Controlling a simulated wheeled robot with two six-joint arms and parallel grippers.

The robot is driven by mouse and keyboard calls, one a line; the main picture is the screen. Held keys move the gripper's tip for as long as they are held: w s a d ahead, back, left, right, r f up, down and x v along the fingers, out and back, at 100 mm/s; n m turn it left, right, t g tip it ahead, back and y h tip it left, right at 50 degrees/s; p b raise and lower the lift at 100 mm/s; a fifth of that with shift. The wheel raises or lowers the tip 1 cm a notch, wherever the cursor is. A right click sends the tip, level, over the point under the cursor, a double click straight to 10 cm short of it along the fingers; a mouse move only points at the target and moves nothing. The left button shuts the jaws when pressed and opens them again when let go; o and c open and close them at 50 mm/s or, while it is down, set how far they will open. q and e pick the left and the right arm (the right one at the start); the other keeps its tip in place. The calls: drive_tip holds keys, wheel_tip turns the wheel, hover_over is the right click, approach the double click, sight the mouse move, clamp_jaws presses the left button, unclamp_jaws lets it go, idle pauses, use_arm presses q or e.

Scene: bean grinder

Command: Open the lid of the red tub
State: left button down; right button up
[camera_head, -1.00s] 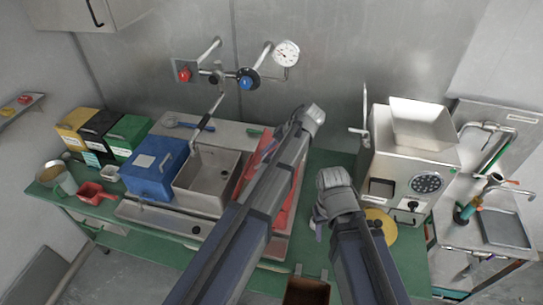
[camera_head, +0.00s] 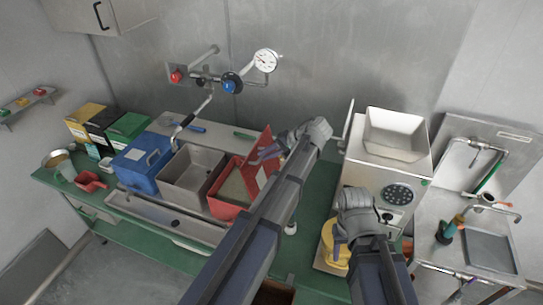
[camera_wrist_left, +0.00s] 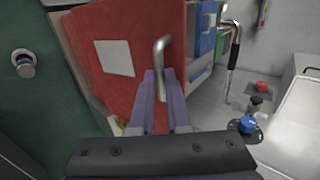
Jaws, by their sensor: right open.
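The red tub (camera_head: 224,205) stands on the green bench to the right of the grey tub. Its red lid (camera_head: 262,157) is swung up, tilted steeply, and the tub's inside shows in the head view. In the left wrist view the red lid (camera_wrist_left: 120,55) shows a white label and a metal handle (camera_wrist_left: 160,52). My left gripper (camera_head: 266,152) is at the lid; in the left wrist view its fingers (camera_wrist_left: 160,85) are closed around the handle's lower end. My right gripper (camera_head: 350,228) is open near a yellow round container (camera_head: 336,246); its fingertips are largely hidden.
The grey tub (camera_head: 190,172) is open, and the blue tub (camera_head: 143,163) beside it is closed. The grinder (camera_head: 385,165) stands to the right. A gauge (camera_head: 265,60) and valves are on the back wall above the tubs. My left arm hides part of the bench.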

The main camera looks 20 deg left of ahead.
use_arm(q)
drive_tip(key=d, duration=0.2)
drive_tip(key=shift+s+d+f, duration=0.1)
drive_tip(key=shift+d+f, duration=0.2)
drive_tip(key=shift+f, duration=0.05)
use_arm(e)
drive_tip(key=shift+d+f, duration=0.15)
drive_tip(key=shift+f, duration=0.05)
use_arm(q)
drive_tip(key=shift+d, duration=0.15)
use_arm(e)
drive_tip(key=shift+d, duration=0.1)
use_arm(q)
drive_tip(key=c, duration=0.9)
unclamp_jaws()
drive_tip(key=shift+w+a, duration=0.2)
